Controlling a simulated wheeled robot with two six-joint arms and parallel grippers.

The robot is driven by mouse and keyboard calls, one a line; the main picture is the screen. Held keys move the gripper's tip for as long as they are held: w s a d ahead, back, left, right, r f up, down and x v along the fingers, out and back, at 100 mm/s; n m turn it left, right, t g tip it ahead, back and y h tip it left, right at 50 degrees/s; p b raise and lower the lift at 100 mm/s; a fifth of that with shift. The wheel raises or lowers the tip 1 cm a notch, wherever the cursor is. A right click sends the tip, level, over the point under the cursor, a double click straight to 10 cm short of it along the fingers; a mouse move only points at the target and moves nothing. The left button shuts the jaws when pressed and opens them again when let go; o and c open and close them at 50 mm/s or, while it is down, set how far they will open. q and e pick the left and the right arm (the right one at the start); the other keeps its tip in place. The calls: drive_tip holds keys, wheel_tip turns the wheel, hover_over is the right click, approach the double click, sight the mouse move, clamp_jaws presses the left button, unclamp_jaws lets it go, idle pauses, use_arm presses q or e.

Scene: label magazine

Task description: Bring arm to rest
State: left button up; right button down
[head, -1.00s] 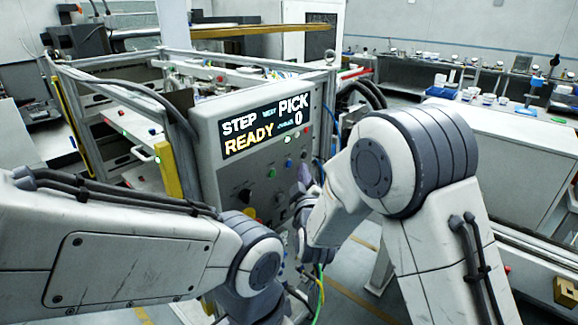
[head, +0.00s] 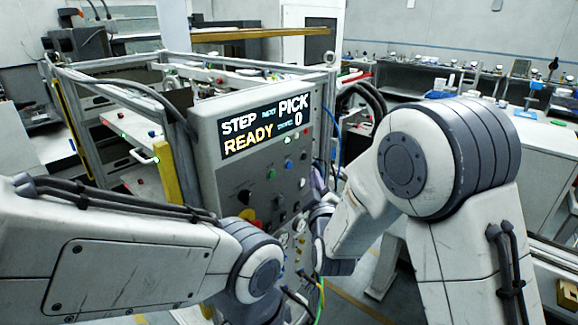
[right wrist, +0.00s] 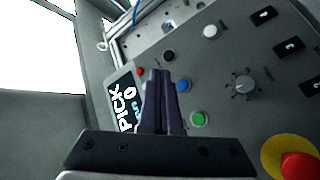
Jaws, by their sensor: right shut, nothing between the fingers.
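My right arm (head: 440,160) comes in from the right and bends down at the elbow toward the control panel (head: 205,130). My right gripper (right wrist: 158,75) is shut and empty in the right wrist view, its two dark fingers together in front of the panel face. Whether the fingertips touch the panel I cannot tell. In the head view the right gripper is mostly hidden behind its own wrist. My left arm (head: 130,265) reaches in from the left, low in front of the panel. The left gripper is not in view.
The panel's display (head: 262,130) reads STEP, PICK and READY with 0. A green button (right wrist: 199,119), a blue button (right wrist: 183,86), a knob (right wrist: 243,86) and a red emergency stop (right wrist: 300,166) lie around the fingers. A metal frame (head: 110,72) stands behind; cables hang beside it.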

drive_tip(key=shift+a, duration=0.1)
drive_tip(key=s+a+f+m+g+y+b, duration=0.1)
drive_tip(key=s+a+f+g, duration=0.3)
drive_tip(key=s, duration=0.3)
drive_tip(key=s+a+f+m+g+y+b, duration=0.1)
drive_tip(key=s+f+g, duration=0.3)
drive_tip(key=s+g, duration=0.25)
drive_tip(key=s+d+f+m+g+h+b, duration=0.1)
drive_tip(key=s+d+g, duration=0.3)
drive_tip(key=s, duration=0.8)
drive_tip(key=s+d+f+m+g+h+b, duration=0.1)
drive_tip(key=s+d+f+g+h, duration=0.1)
drive_tip(key=s, duration=1)
drive_tip(key=d+f+g, duration=0.1)
drive_tip(key=d+g, duration=0.1)
drive_tip(key=shift+d+f+h, duration=0.15)
drive_tip(key=shift+d+h, duration=0.15)
drive_tip(key=shift+d, duration=0.05)
